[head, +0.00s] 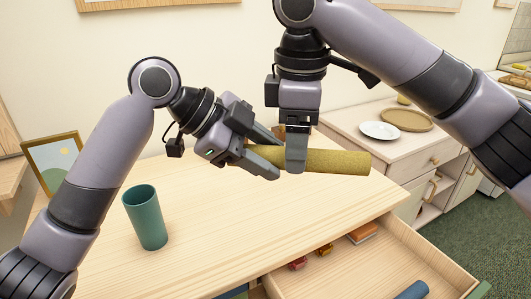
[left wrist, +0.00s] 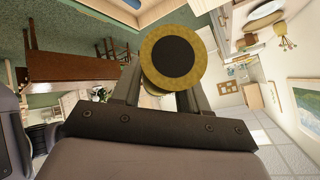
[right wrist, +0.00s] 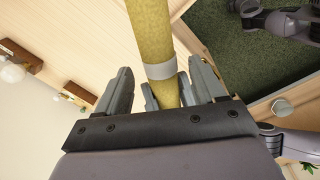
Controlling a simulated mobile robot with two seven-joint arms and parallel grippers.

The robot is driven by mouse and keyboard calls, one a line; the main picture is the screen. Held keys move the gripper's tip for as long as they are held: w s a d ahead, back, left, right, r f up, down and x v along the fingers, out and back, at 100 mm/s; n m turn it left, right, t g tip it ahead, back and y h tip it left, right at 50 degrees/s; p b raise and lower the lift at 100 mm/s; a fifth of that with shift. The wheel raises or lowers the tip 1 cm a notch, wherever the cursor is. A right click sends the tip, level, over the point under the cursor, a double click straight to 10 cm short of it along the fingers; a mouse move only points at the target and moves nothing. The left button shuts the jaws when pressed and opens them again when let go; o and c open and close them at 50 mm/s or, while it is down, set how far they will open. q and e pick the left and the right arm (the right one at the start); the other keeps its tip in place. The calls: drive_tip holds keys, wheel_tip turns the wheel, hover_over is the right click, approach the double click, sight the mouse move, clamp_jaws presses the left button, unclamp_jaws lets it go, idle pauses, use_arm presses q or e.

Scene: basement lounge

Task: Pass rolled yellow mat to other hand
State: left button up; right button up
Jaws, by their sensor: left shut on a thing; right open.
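The rolled yellow mat (head: 335,161) is held level above the wooden table, its free end pointing right in the head view. A grey band circles it in the right wrist view (right wrist: 160,70). My left gripper (head: 277,158) is shut on its left part. The left wrist view shows the roll's round end (left wrist: 150,62) with a dark centre. My right gripper (head: 297,168) points down at the mat, just right of the left fingers. Its open fingers stand on either side of the mat in the right wrist view (right wrist: 160,88), with gaps showing.
A teal cup (head: 147,218) stands on the table (head: 200,245) at the left, near a framed picture (head: 52,160). An open drawer (head: 375,262) in front holds small red items and a blue roll. A white plate (head: 380,130) and round tray (head: 407,120) sit on the cabinet behind.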

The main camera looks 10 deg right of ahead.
wheel_tip(320, 180, up, 10)
drive_tip(key=shift+s, duration=0.45)
